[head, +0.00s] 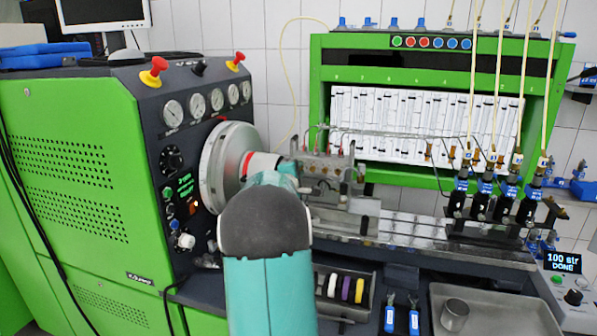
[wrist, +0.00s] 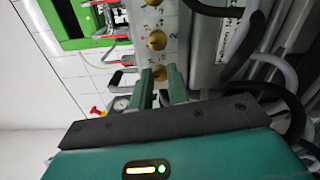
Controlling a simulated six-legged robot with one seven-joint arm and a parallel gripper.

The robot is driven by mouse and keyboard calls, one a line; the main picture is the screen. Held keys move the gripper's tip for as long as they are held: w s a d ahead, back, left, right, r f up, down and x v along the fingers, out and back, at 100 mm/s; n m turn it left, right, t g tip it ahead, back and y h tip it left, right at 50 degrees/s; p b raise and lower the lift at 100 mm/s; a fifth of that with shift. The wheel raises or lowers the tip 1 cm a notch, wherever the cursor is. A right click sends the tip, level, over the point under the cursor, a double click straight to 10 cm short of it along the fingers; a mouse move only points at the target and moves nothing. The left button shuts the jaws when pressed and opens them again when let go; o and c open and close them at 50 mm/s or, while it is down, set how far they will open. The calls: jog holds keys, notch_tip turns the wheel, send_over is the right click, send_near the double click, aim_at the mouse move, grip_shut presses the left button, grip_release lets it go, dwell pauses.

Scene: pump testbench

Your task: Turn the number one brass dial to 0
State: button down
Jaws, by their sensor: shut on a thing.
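In the wrist view a pale panel carries brass dials in a column. One brass dial (wrist: 157,40) stands clear, with small marks around it. A lower brass dial (wrist: 159,72) sits between the fingertips of my gripper (wrist: 161,80), which is shut on it. A blue mark like a 2 shows beside this lower dial. The dial numbers and pointer settings are too small to read surely. In the head view my teal and dark arm (head: 265,225) reaches toward the bench and hides the gripper and the dials.
A green cabinet (head: 70,150) with gauges and red knobs stands at left. A metal pump block (head: 325,170) sits on the rail beside a round flywheel (head: 222,165). A tray (head: 480,310) with a metal cup is at front right. Cables (wrist: 285,75) run close right of my gripper.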

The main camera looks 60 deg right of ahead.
dwell(0.3)
jog(key=c, duration=1.6)
grip_release()
jog(key=a, duration=0.4)
jog(key=s+a, duration=0.1)
jog(key=a, duration=0.4)
jog(key=s+a, duration=0.1)
jog(key=a, duration=0.3)
jog(key=shift+s+a, duration=0.15)
jog(key=shift+a, duration=0.15)
jog(key=shift+r, duration=0.1)
jog(key=s+a+f+m+t+y, duration=0.1)
jog(key=a+y, duration=0.5)
jog(key=a, duration=1.2)
jog(key=s+a+f+m+t+y, duration=0.1)
jog(key=a+f+y, duration=0.2)
jog(key=a, duration=1.5)
jog(key=s+a+f+m+y, duration=0.1)
jog(key=a+y, duration=0.7)
jog(key=a, duration=1)
jog(key=shift+s+a+f+m+t+y, duration=0.15)
jog(key=shift+s+a+f+t, duration=0.1)
jog(key=shift+f, duration=0.2)
jog(key=shift+s+a+f+m+t+y, duration=0.15)
jog(key=shift+s+f, duration=0.05)
jog(key=shift+f, duration=0.25)
